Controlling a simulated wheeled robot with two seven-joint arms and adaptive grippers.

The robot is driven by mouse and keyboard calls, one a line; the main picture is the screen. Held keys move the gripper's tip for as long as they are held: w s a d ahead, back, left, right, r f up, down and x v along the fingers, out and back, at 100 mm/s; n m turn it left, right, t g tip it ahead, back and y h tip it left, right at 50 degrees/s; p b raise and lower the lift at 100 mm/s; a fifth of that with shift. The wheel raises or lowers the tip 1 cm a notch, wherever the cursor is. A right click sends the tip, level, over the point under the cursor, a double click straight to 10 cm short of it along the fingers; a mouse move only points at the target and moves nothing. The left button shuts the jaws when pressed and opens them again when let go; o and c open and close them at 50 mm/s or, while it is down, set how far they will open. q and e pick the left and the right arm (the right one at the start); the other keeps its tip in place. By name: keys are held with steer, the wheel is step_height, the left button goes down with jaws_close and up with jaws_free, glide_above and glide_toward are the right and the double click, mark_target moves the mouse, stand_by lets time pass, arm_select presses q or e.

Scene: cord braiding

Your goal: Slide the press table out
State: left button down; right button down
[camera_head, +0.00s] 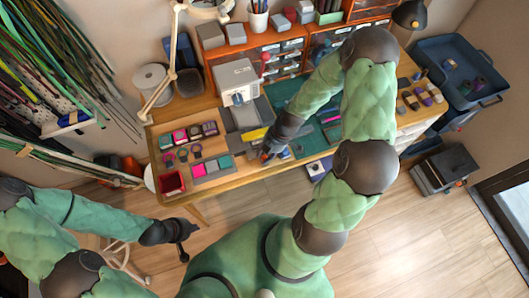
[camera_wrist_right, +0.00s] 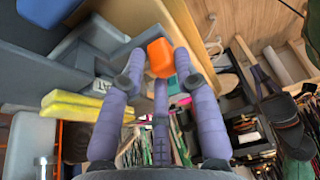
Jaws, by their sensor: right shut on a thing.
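The grey-white press (camera_head: 238,82) stands at the back of the wooden workbench, with a dark grey plate, which looks like its table (camera_head: 246,115), in front of it. A yellow bar (camera_head: 252,134) lies along the front of the plate; it also shows in the right wrist view (camera_wrist_right: 85,105). My right gripper (camera_head: 267,153) is at the bench's front edge, right of the yellow bar. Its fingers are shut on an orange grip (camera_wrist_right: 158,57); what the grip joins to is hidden.
Bands and colored spools (camera_head: 190,135) and a red tray (camera_head: 172,183) lie on the bench's left part. A green mat (camera_head: 308,108) lies right of the press, partly behind my right arm. Drawers stand behind. The floor (camera_head: 240,205) before the bench is clear.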

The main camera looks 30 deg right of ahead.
steer(key=shift+s+a+f, duration=0.2)
steer(key=shift+s+a, duration=0.1)
steer(key=shift+s, duration=0.2)
steer(key=c, duration=1.1)
jaws_free()
steer(key=shift+s, duration=0.1)
steer(key=shift+d+r, duration=0.1)
steer(key=shift+d, duration=0.05)
steer(key=shift+w+r, duration=0.1)
steer(key=shift+w, duration=0.1)
steer(key=shift+d+r, duration=0.15)
steer(key=shift+r, duration=0.05)
steer(key=v, duration=1.1)
steer(key=shift+d+r, duration=0.15)
